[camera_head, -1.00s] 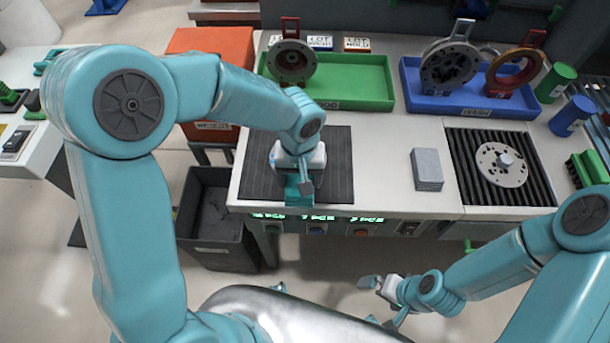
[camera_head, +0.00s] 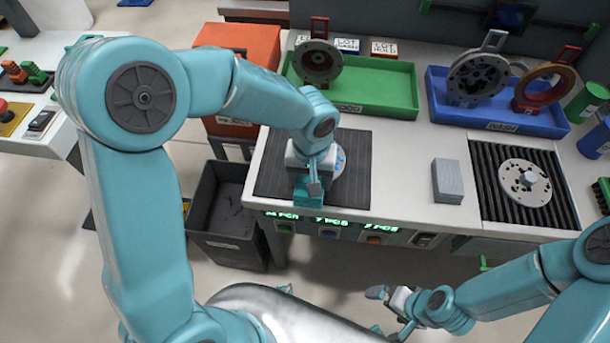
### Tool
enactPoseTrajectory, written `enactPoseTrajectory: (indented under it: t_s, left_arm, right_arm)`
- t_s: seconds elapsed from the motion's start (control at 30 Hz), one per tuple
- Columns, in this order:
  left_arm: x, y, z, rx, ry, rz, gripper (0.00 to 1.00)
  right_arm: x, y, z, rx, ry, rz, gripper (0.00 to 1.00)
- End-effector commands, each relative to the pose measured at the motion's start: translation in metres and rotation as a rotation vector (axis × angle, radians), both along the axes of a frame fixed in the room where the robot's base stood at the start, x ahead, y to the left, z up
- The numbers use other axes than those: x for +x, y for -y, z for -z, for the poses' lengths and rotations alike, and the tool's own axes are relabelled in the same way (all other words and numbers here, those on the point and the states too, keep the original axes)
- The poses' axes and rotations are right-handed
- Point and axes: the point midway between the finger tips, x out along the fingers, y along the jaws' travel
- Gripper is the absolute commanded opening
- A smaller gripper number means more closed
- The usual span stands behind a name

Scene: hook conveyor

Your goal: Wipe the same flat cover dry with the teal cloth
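A round, pale flat cover (camera_head: 339,161) with blue patches lies on the dark ribbed mat (camera_head: 275,172) at the front of the bench. My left arm and gripper hide most of it; its right edge shows. My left gripper (camera_head: 310,186) points down over the mat and is shut on the teal cloth (camera_head: 307,197). The cloth is low, at the cover's near left side; whether it touches the cover is hidden. My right gripper (camera_head: 389,306) is open and empty, below and in front of the bench.
A grey block (camera_head: 447,181) and a rack (camera_head: 543,215) bearing a holed disc (camera_head: 524,181) are to the right. Green (camera_head: 390,92) and blue (camera_head: 500,117) trays with ring parts stand behind. A dark bin (camera_head: 218,212) is on the floor at left.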

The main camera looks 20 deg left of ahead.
Motion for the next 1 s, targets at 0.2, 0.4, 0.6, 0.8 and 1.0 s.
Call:
enactPoseTrajectory:
  t_s: [0.2,0.4,0.6,0.8,1.0]
  left_arm:
    - [0.002,0.007,0.001,0.0,-0.001,0.002,0.44]
    - [0.005,0.02,-0.001,-0.001,0.0,0.003,0.44]
    - [0.007,0.026,-0.002,0.0,-0.001,0.001,0.44]
    - [0.005,0.016,0.0,-0.001,0.001,0.0,0.44]
    - [0.001,0.005,0.002,0.0,0.0,0.0,0.44]
  right_arm:
    - [0.0,0.0,0.001,0.0,0.0,0.0,1.0]
    - [0.0,0.0,0.002,0.0,0.0,0.0,1.0]
    - [0.0,0.0,0.003,0.0,0.0,0.0,1.0]
    - [0.0,0.0,0.007,0.0,0.0,0.0,1.0]
    - [0.0,0.0,0.01,0.0,0.0,0.0,1.0]
